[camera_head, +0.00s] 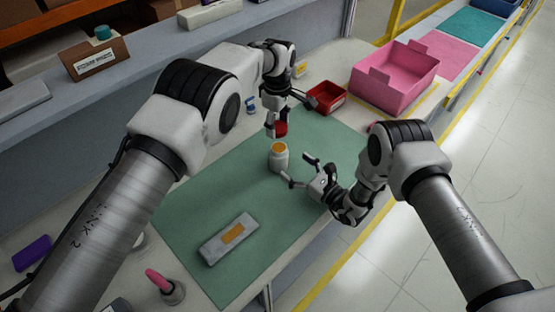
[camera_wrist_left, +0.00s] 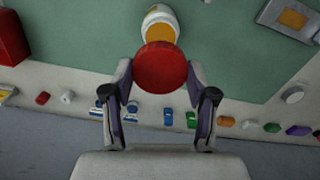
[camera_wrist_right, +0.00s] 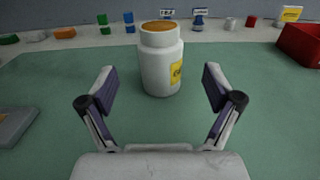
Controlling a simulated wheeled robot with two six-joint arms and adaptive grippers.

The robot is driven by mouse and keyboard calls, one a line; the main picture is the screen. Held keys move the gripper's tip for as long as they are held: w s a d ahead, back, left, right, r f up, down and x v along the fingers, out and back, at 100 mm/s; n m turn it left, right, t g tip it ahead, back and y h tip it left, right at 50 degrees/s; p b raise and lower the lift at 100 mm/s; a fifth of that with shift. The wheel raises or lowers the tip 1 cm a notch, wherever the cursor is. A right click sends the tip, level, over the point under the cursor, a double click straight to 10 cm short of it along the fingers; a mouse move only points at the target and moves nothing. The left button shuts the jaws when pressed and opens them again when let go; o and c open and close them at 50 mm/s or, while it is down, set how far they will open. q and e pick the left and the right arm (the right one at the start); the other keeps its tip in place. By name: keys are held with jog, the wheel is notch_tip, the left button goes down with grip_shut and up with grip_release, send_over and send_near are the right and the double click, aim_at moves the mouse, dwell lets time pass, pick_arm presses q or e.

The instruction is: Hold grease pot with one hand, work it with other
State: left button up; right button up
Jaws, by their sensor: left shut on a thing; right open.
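The grease pot (camera_head: 279,158) is a white jar with a yellow label, standing upright and open on the green mat (camera_head: 190,215). Orange-yellow grease shows at its mouth. The pot is also in the left wrist view (camera_wrist_left: 160,22) and the right wrist view (camera_wrist_right: 161,62). My left gripper (camera_head: 274,130) is shut on a round red lid (camera_wrist_left: 160,68), held above and just behind the pot. My right gripper (camera_head: 300,170) is open, its fingers pointing at the pot from the right. In the right wrist view the pot stands ahead of the fingertips, apart from them.
A grey module with an orange patch (camera_head: 230,238) lies on the mat. A red bin (camera_head: 326,97) and a pink crate (camera_head: 395,78) stand at the back right. Small coloured parts line the bench's back edge. A pink-handled tool (camera_head: 160,281) stands at front left.

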aim_at(286, 159)
pick_arm(q)
jog(key=shift+s+d, duration=0.1)
pick_arm(e)
jog(key=x, duration=0.6)
jog(key=shift+w+a, duration=0.3)
pick_arm(q)
jog(key=shift+s+d+r, duration=0.1)
jog(key=shift+r, duration=0.05)
pick_arm(e)
jog(key=shift+d, duration=0.1)
jog(key=shift+s+r, duration=0.1)
jog(key=shift+c, duration=0.6)
grip_shut()
pick_arm(q)
jog(key=shift+f, duration=2.5)
